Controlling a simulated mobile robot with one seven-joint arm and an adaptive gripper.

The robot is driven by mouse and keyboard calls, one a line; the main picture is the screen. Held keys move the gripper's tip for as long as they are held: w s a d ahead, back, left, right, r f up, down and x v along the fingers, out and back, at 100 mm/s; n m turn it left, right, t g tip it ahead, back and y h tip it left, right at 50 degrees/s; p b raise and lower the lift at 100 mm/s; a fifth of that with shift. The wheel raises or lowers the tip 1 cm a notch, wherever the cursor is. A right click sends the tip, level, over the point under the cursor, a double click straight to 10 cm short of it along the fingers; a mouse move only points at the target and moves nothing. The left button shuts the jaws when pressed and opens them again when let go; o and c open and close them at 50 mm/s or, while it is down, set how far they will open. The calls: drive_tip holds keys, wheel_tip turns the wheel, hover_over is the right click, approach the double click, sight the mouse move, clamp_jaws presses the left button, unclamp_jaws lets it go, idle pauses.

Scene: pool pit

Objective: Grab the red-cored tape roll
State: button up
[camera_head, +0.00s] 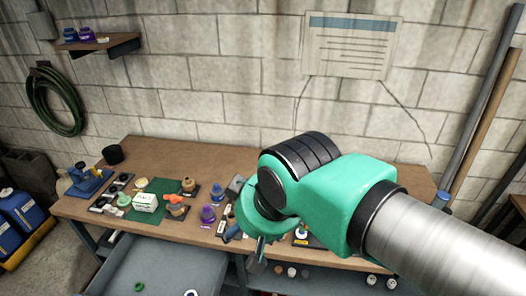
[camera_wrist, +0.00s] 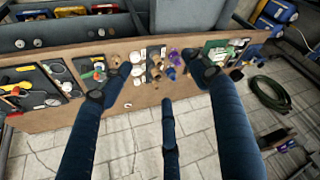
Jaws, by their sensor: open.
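I cannot pick out the red-cored tape roll for certain. In the wrist view, small round items and an orange-red item (camera_wrist: 98,66) lie on dark mats on the bench. My gripper (camera_wrist: 163,72) is open and empty in the wrist view, its dark blue fingers spread over the bench. In the head view my wrist and arm hide much of the gripper and the right part of the bench.
Several bottles, jars and a green mat (camera_head: 160,187) crowd the bench's left half; its back strip is clear. A grey drawer (camera_head: 165,268) is below in front. A shelf (camera_head: 98,45) and green hose (camera_head: 55,100) are on the wall. Blue jugs (camera_head: 22,212) stand at left.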

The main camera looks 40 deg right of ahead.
drive_tip(key=shift+r, duration=0.1)
drive_tip(key=w+d+r+m+g+p, duration=0.1)
drive_tip(key=w+d+r, duration=0.3)
drive_tip(key=w, duration=0.6)
drive_tip(key=w+d+r+p, duration=0.1)
drive_tip(key=w+d+r, duration=0.3)
drive_tip(key=w, duration=0.6)
drive_tip(key=w+d+f+m+g+p, duration=0.1)
drive_tip(key=w+d+f, duration=0.1)
drive_tip(key=w+d, duration=0.65)
drive_tip(key=w+d+f+g+p, duration=0.1)
drive_tip(key=w+d+f, duration=0.1)
drive_tip(key=w+d, duration=0.65)
drive_tip(key=w+d+f+g, duration=0.1)
drive_tip(key=w+d+f, duration=1.1)
drive_tip(key=d, duration=0.3)
drive_tip(key=w+d+f+m+g+p, duration=0.1)
drive_tip(key=d+f+p, duration=0.1)
drive_tip(key=d+f, duration=1.5)
wheel_tip(320, 180, down, 3)
drive_tip(key=shift+w+m+g, duration=0.15)
drive_tip(key=shift+m+g, duration=0.15)
